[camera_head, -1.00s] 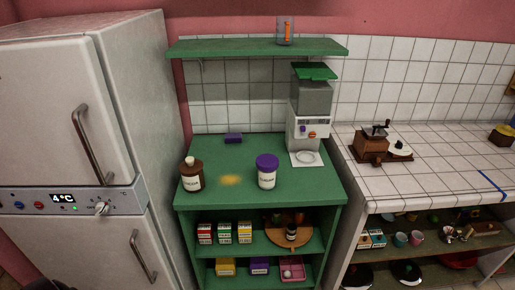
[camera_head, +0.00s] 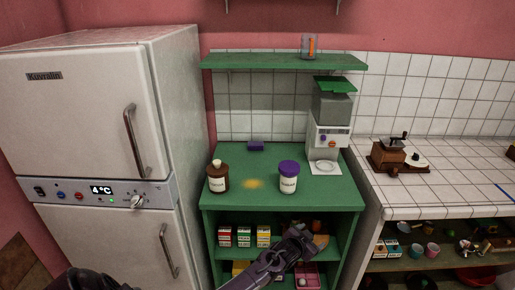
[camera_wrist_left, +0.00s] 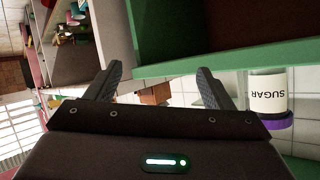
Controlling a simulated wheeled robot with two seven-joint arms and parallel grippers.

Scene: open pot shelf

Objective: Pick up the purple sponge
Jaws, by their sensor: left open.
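The purple sponge (camera_head: 256,146) lies at the back of the green shelf unit's top (camera_head: 325,190), near the tiled wall. It does not show in the left wrist view. My left gripper (camera_head: 303,234) is in front of the unit, below the top's front edge and well short of the sponge. In the left wrist view its two fingers (camera_wrist_left: 160,78) are spread apart with nothing held between them. My right gripper is not in view.
A brown jar (camera_head: 218,178) and a purple-lidded sugar jar (camera_head: 288,178) stand in front of the sponge, with a yellow patch (camera_head: 252,184) between them. A grey-white machine (camera_head: 329,125) is at right. A green shelf (camera_head: 280,62) hangs above. A fridge (camera_head: 100,140) stands left.

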